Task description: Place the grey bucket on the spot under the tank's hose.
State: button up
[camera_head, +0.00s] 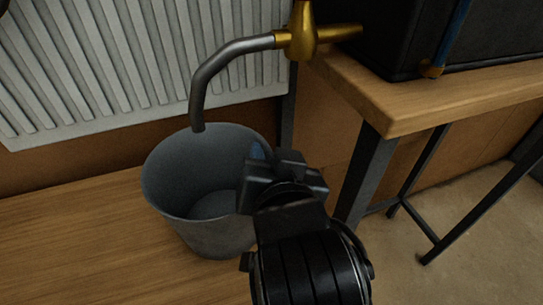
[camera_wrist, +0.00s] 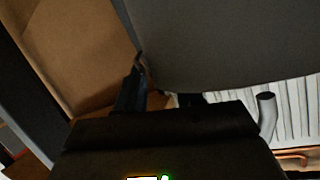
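The grey bucket (camera_head: 208,238) is upright on or just above the wooden surface, in front of the radiator. The tank's hose (camera_head: 222,62), a bent grey pipe, has its open end over the bucket's mouth in the head view. My gripper (camera_head: 262,160) is at the bucket's right rim. In the wrist view the bucket's wall (camera_wrist: 220,40) fills the top, and my gripper (camera_wrist: 160,95) has one finger outside the rim, the other partly hidden behind it. Whether the fingers pinch the wall is unclear. No marked spot shows; the bucket hides the surface below it.
A brass valve (camera_head: 303,35) joins the hose to the black tank (camera_head: 390,40) on a wooden table (camera_head: 400,105) with dark metal legs, close to my gripper's right. The white radiator (camera_head: 110,60) stands behind. The wooden surface (camera_head: 80,240) left of the bucket is clear.

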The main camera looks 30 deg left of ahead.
jog(key=shift+s, duration=0.1)
jog(key=p+v, duration=0.1)
jog(key=v, duration=1.1)
jog(key=s+d+f+m+t+h, duration=0.1)
jog(key=d+f+h, duration=0.1)
jog(key=d+f, duration=0.5)
jog(key=s+d+f+t+h, duration=0.15)
jog(key=d+f, duration=0.25)
jog(key=d, duration=0.6)
jog(key=s+d+m+t+h, duration=0.1)
jog(key=s+d+m+h, duration=0.2)
jog(key=s+d, duration=1.1)
jog(key=s+h, duration=0.2)
jog(key=s, duration=0.1)
jog(key=shift+f, duration=0.35)
